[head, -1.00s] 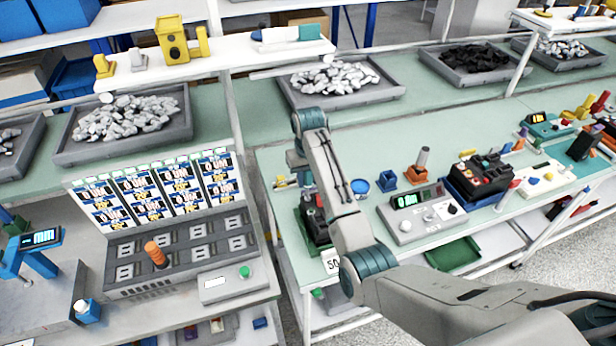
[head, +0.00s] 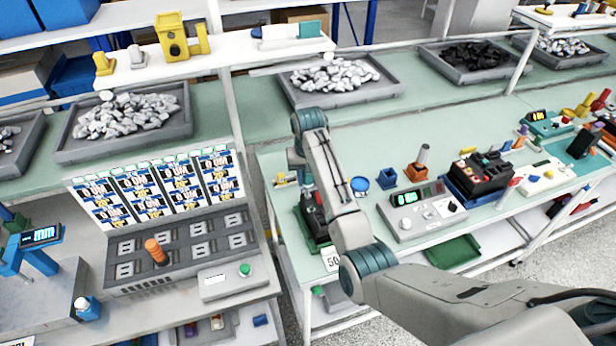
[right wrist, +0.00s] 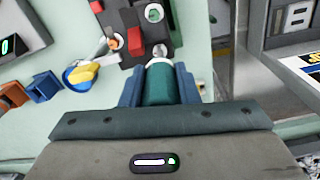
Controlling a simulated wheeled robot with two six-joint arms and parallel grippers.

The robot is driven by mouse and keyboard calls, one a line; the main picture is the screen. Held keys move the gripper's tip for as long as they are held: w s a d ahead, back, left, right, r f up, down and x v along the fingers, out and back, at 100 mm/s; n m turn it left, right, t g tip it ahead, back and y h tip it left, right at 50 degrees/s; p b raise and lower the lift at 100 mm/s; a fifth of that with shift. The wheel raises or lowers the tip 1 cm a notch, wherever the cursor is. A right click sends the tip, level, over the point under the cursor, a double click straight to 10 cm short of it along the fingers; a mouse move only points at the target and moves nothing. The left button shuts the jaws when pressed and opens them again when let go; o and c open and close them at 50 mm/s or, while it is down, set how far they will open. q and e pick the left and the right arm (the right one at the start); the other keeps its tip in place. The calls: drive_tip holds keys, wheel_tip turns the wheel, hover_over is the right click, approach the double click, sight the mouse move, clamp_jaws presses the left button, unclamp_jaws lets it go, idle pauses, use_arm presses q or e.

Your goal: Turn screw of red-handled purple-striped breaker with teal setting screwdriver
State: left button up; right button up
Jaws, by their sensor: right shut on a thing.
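My right gripper (right wrist: 160,85) is shut on the teal screwdriver (right wrist: 158,84) in the right wrist view. Its handle sits between the two fingers, with a pale collar beyond it. The far end of the tool is at the edge of a dark block with red parts (right wrist: 135,40), and I cannot tell whether it touches a screw. No purple stripe can be made out. My left gripper is not in view.
A grey meter box (head: 420,210) and a blue round dish (head: 360,185) stand right of my arm. Blue (head: 387,178) and orange (head: 415,172) holders are beyond. A grey panel with an orange plug (head: 155,250) stands on the left bench, across a gap.

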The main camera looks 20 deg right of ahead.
drive_tip(key=shift+m, duration=1)
drive_tip(key=shift+a+m, duration=0.1)
drive_tip(key=shift+m, duration=0.9)
drive_tip(key=shift+m, duration=1)
drive_tip(key=shift+w+m, duration=0.1)
drive_tip(key=shift+m, duration=0.9)
